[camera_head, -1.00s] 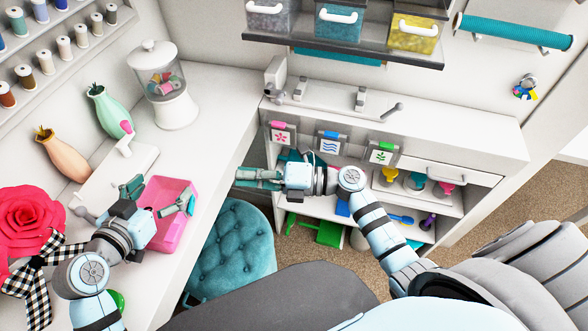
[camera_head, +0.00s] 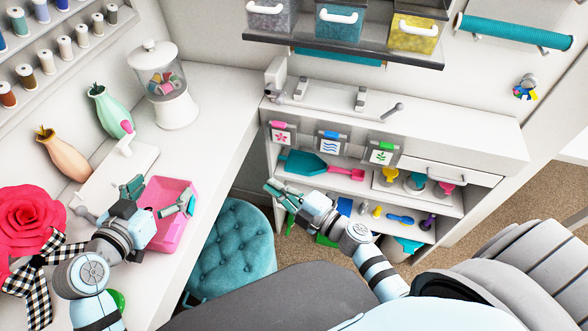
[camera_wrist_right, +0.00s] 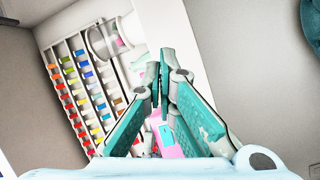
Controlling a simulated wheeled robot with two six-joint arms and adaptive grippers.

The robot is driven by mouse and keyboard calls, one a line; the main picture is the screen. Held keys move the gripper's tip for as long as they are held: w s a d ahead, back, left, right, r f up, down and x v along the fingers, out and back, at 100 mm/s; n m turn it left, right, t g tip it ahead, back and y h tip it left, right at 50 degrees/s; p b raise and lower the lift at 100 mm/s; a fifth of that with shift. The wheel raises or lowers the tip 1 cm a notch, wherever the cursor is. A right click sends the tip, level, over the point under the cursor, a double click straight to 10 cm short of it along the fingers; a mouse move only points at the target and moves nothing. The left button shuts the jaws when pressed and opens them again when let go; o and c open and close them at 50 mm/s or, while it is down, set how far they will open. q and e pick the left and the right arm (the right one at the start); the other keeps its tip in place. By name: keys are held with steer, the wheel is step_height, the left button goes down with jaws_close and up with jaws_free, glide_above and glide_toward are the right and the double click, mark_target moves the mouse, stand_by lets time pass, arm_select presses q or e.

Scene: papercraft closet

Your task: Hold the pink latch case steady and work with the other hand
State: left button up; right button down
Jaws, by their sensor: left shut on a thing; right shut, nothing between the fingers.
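The pink latch case (camera_head: 172,196) sits on the white desk at the left. My left gripper (camera_head: 160,198) is over the case and shut on its near wall, with one finger at each side; the exact contact is partly hidden by the gripper.
A white shelf unit (camera_head: 440,207) with small tools is at the right.

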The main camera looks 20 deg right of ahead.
arm_select(q)
steer(key=shift+f, duration=0.1)
arm_select(e)
steer(key=s+d+f+m+g+h, duration=0.1)
steer(key=s+d+f+m+h, duration=0.1)
steer(key=f, duration=0.6)
steer(key=s+d+f+m+g+h, duration=0.2)
steer(key=d+f+m+h, duration=0.3)
steer(key=d+f+m, duration=0.2)
step_height(320, 180, down, 2)
steer(key=shift+s+m, duration=0.4)
steer(key=shift+m, duration=0.2)
arm_select(q)
steer(key=o, duration=0.9)
steer(key=shift+w, duration=0.1)
arm_select(e)
steer(key=shift+w, duration=0.1)
arm_select(q)
steer(key=shift+o, duration=0.8)
